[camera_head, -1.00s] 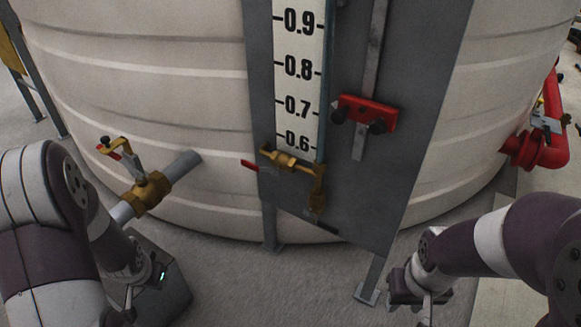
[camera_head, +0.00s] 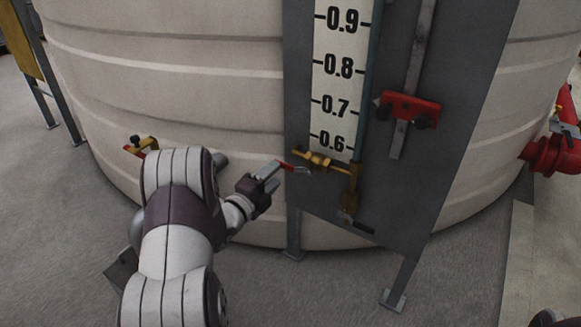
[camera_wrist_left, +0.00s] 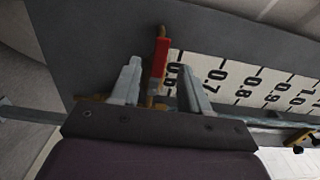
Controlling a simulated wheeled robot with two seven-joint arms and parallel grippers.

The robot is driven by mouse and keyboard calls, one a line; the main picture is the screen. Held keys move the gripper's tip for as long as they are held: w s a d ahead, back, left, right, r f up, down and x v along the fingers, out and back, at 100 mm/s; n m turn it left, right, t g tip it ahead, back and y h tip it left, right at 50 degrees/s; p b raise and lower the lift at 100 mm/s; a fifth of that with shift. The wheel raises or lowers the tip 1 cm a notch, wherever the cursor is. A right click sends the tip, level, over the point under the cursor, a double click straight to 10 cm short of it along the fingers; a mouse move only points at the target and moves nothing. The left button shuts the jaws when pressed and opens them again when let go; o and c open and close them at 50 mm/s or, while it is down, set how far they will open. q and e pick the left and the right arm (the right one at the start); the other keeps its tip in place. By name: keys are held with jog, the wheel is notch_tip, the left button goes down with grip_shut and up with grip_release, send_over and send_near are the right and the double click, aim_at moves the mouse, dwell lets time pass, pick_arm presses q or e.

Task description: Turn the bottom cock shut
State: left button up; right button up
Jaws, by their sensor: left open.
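The bottom cock (camera_head: 322,161) is a brass valve at the foot of the level gauge, just below the 0.6 mark. Its red lever (camera_head: 287,166) sticks out to the left, past the edge of the grey gauge board. My left gripper (camera_head: 270,170) is at the free end of this lever, in front of the tank. In the left wrist view the red lever (camera_wrist_left: 159,58) stands between the two spread fingers of the gripper (camera_wrist_left: 160,72), with gaps visible on both sides. My arm hides part of the pipe valve at left. My right gripper is out of view.
The grey gauge board (camera_head: 440,150) carries the scale (camera_head: 337,75) and a red clamp (camera_head: 408,108). The pale ribbed tank (camera_head: 170,85) stands close behind. Another brass valve (camera_head: 148,143) shows behind my left arm. Red pipework (camera_head: 555,155) is at the right.

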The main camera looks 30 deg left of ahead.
aim_at(283, 167)
pick_arm(q)
jog(key=w, duration=0.2)
jog(key=w+b, duration=0.1)
jog(key=w, duration=0.1)
jog(key=w+b, duration=0.1)
jog(key=w, duration=0.2)
jog(key=shift+d+f, duration=0.15)
jog(key=shift+d, duration=0.1)
jog(key=shift+w, duration=0.25)
grip_shut()
